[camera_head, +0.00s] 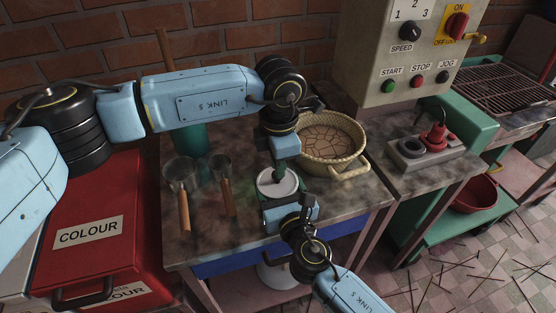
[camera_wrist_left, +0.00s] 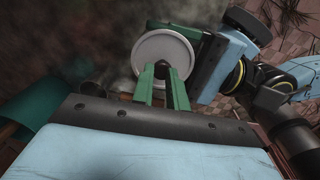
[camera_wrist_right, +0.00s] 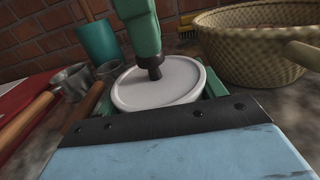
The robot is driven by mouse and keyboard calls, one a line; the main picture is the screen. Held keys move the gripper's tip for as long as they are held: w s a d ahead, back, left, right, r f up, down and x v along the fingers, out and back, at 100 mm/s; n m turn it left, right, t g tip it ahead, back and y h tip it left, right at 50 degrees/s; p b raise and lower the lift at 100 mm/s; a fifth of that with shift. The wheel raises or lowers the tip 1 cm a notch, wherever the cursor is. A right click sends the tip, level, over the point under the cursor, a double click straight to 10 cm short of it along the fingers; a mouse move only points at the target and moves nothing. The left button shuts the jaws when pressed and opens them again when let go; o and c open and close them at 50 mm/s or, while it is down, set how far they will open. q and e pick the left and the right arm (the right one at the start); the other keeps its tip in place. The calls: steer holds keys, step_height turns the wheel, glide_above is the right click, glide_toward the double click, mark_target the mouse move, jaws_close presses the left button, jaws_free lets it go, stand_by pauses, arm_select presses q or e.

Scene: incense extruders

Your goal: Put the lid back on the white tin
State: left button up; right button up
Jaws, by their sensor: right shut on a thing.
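The white tin (camera_head: 284,192) stands near the front edge of the stone-topped table. My right gripper (camera_wrist_right: 160,95) is shut on its sides, one green finger on each side. The round white lid (camera_wrist_right: 175,90) lies flat over the tin's mouth, on or very close to the rim; I cannot tell if it is fully seated. It also shows in the left wrist view (camera_wrist_left: 150,48). My left gripper (camera_wrist_left: 165,75) points down at the lid's middle. Its fingertips are on either side of the small dark knob (camera_wrist_left: 165,72); I cannot tell if they grip it.
A woven basket (camera_head: 349,165) stands close behind the tin to the right. Two metal cups with wooden handles (camera_head: 184,205) (camera_head: 226,192) and a green container (camera_head: 190,139) are to the left. A control box (camera_head: 375,65) rises behind. A red case (camera_head: 95,205) is at far left.

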arm_select(q)
steer(key=shift+s+r, duration=0.1)
steer(key=shift+r, duration=1.85)
arm_select(e)
steer(key=o, duration=1.4)
steer(key=shift+o, duration=0.2)
steer(key=v, duration=1.3)
steer(key=shift+s, duration=0.15)
steer(key=shift+r, duration=0.1)
